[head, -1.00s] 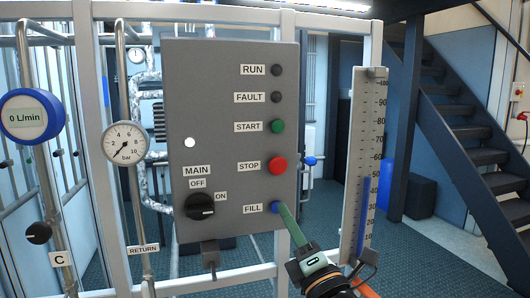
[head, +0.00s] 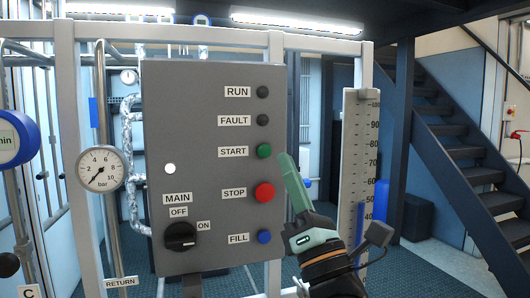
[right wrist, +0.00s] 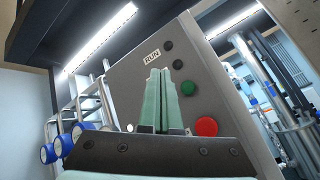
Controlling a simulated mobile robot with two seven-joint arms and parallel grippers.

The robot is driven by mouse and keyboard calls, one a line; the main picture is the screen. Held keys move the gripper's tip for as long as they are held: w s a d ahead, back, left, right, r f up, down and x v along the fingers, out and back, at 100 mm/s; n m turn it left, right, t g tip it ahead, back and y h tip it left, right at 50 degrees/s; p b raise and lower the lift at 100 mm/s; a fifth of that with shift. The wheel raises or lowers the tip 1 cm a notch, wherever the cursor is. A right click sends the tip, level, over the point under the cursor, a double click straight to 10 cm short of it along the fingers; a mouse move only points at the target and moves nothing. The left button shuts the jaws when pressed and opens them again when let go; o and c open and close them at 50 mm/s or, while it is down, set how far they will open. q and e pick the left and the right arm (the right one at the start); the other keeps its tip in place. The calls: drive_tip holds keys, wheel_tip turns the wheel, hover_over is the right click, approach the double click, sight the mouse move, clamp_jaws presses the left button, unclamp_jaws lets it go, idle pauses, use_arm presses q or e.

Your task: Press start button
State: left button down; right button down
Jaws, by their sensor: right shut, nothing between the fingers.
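The green START button (head: 264,151) is on the right side of a grey control panel (head: 205,120), beside its START label. It also shows in the right wrist view (right wrist: 188,88), just right of the fingertips. My right gripper (head: 288,158) is shut and empty, its green fingers pointing up and tilted left. In the head view the fingertips are just right of the START button, with a small gap in the picture; I cannot tell the depth between them. In the right wrist view the shut fingers (right wrist: 160,72) stand in front of the panel. My left gripper is not in view.
The red STOP button (head: 264,192) and blue FILL button (head: 264,237) lie below START. The dark RUN (head: 263,92) and FAULT (head: 263,120) lamps are above. A MAIN knob (head: 181,236) is lower left. A level scale (head: 354,170) stands right of my gripper.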

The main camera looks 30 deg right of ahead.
sight(263, 145)
drive_tip(key=shift+w+d+b, duration=0.2)
drive_tip(key=shift+w+d, duration=0.1)
drive_tip(key=shift+w, duration=1.05)
drive_tip(key=shift+w+d+b, duration=0.25)
drive_tip(key=shift+w+d, duration=0.1)
drive_tip(key=shift+w, duration=1.05)
drive_tip(key=shift+w+d+b, duration=0.2)
drive_tip(key=shift+w+d, duration=0.1)
drive_tip(key=shift+w, duration=1.05)
drive_tip(key=shift+w+d, duration=0.1)
drive_tip(key=shift+w, duration=0.3)
drive_tip(key=shift+w+d, duration=0.1)
drive_tip(key=shift+w, duration=0.35)
drive_tip(key=shift+s, duration=0.1)
drive_tip(key=shift+s+a, duration=0.2)
drive_tip(key=shift+s, duration=0.6)
